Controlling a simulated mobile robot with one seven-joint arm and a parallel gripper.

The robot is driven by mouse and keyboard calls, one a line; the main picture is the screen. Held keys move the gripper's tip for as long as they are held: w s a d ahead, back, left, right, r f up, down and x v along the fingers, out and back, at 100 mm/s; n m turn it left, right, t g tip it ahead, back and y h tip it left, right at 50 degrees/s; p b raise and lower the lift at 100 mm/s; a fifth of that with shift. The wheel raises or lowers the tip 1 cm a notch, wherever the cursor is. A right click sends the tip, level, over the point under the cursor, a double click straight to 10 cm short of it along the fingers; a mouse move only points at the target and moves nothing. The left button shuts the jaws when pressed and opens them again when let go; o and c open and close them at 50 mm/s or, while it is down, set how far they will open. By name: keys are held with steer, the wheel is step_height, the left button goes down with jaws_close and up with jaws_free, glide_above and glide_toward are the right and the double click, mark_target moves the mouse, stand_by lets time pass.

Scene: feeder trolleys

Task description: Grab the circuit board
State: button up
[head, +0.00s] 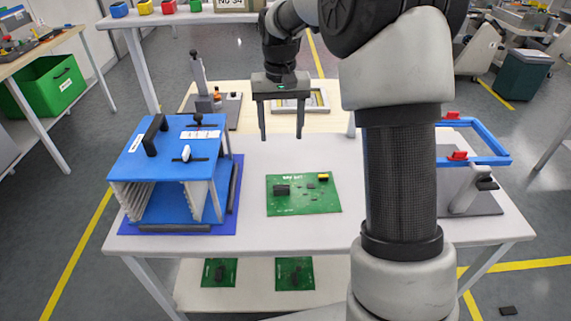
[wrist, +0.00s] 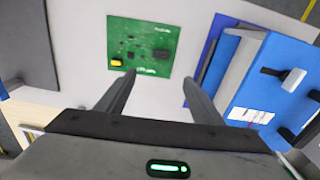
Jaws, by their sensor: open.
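The green circuit board (head: 303,205) lies flat on the white trolley top (head: 262,156), with a dark component and a yellow one on it. In the wrist view the board (wrist: 146,41) shows ahead of the fingertips. My gripper (head: 282,138) is open and empty, its two fingers pointing down. It hangs above the trolley, behind the board in the head view and apart from it. The fingers also show in the wrist view (wrist: 158,75), with nothing between them.
A blue rack (head: 160,154) with a black handle stands left of the board. A blue frame fixture (head: 492,147) stands at the right, partly behind my arm. Two more green boards (head: 294,273) lie on the lower shelf. The top around the board is clear.

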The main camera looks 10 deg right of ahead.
steer(key=b, duration=0.2)
glide_above(281, 186)
step_height(281, 186, down, 14)
steer(key=shift+w+f, duration=0.1)
steer(key=shift+f+b, duration=0.65)
steer(key=shift+f, duration=2.45)
steer(key=shift+r, duration=0.1)
steer(key=c, duration=1.4)
steer(key=shift+c, duration=0.2)
